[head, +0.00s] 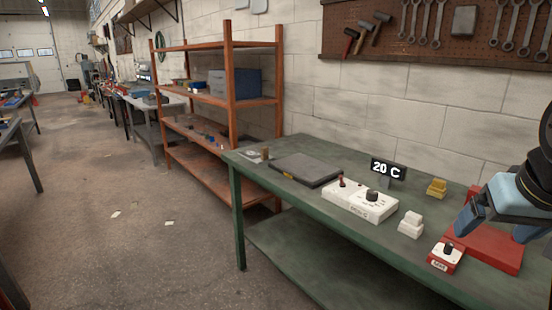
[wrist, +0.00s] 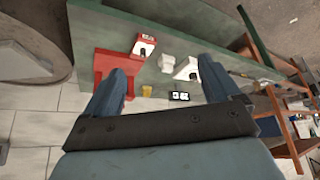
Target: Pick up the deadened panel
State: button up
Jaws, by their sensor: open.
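A dark grey flat slab (head: 305,169) with a small yellow label on its front edge lies on the left part of the green bench (head: 270,232). It is the only panel-like thing I see; I cannot tell from its looks that it is deadened. I cannot make it out clearly in the wrist view. My gripper (head: 500,225) is at the right, above the red fixture (head: 500,256), far from the slab. Its blue fingers are wide apart with nothing between them. In the wrist view my gripper (wrist: 160,72) is also open and empty.
A white control box (head: 360,199) with a knob, a "20 C" display (head: 388,168), a white block (head: 411,224), a yellow block (head: 436,187) and a red-and-white knob box (head: 445,256) stand between slab and gripper. An orange shelf (head: 230,95) stands behind the bench's left end.

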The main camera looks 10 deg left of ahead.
aim_at(256, 156)
jog(key=z, duration=0.6)
jog(key=i, duration=0.15)
jog(key=u, duration=3.25)
jog(key=i, duration=2.45)
jog(key=z, duration=1.15)
